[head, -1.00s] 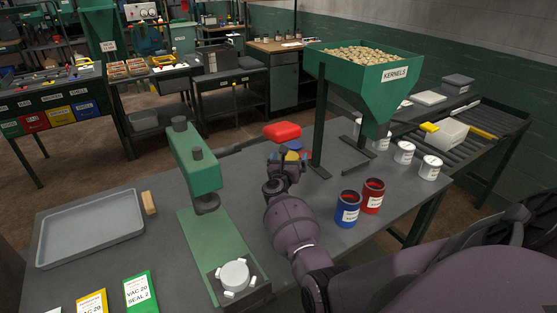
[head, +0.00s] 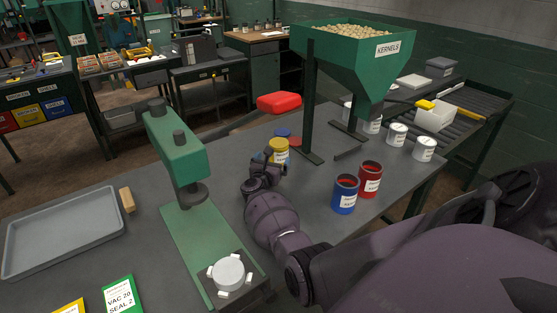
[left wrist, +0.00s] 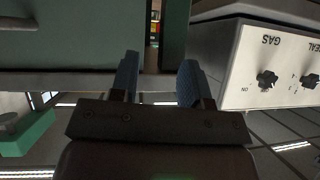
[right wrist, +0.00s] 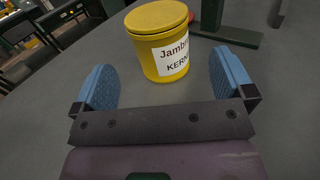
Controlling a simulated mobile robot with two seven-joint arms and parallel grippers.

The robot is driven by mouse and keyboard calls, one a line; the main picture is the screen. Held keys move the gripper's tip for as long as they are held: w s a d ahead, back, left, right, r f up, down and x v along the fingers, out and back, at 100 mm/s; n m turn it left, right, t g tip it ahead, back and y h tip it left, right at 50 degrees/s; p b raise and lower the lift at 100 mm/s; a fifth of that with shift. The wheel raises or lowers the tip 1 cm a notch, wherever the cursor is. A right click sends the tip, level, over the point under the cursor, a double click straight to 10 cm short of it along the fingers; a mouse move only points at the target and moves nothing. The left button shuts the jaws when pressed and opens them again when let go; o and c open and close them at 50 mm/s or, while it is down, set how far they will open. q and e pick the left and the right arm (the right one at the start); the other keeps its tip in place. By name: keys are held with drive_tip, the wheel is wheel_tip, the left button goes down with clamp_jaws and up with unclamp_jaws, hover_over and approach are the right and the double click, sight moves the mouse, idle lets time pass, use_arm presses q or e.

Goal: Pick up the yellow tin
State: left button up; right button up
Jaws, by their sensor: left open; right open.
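The yellow tin (head: 279,150) stands upright on the grey table, near the green hopper's foot. In the right wrist view the yellow tin (right wrist: 160,42) has a yellow lid and a white label, and sits just beyond and between the fingertips. My right gripper (head: 268,165) is close in front of the tin in the head view. In its wrist view my right gripper (right wrist: 162,85) is open with nothing between its blue pads. My left gripper (left wrist: 160,82) is open and empty, away from the table items, facing a green panel and a white gas control box.
A blue tin (head: 344,194) and a red tin (head: 370,180) stand right of my right arm. A green press (head: 180,160) stands left of it. The green kernels hopper (head: 355,70) rises behind. White tins (head: 397,134) stand at the right. A grey tray (head: 62,228) lies left.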

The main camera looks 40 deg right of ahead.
sight(279, 149)
drive_tip(key=shift+x, duration=0.85)
drive_tip(key=b+x, duration=0.3)
drive_tip(key=x, duration=0.2)
drive_tip(key=shift+w+d+f, duration=0.15)
drive_tip(key=shift+w+d, duration=0.05)
drive_tip(key=shift+d, duration=0.1)
use_arm(q)
drive_tip(key=shift+g, duration=0.3)
drive_tip(key=f, duration=0.1)
drive_tip(key=s+f, duration=0.1)
drive_tip(key=f, duration=0.2)
drive_tip(key=shift+s+f, duration=0.25)
drive_tip(key=shift+f, duration=0.1)
drive_tip(key=shift+w, duration=0.1)
drive_tip(key=shift+w+r, duration=0.2)
use_arm(e)
drive_tip(key=c, duration=1.3)
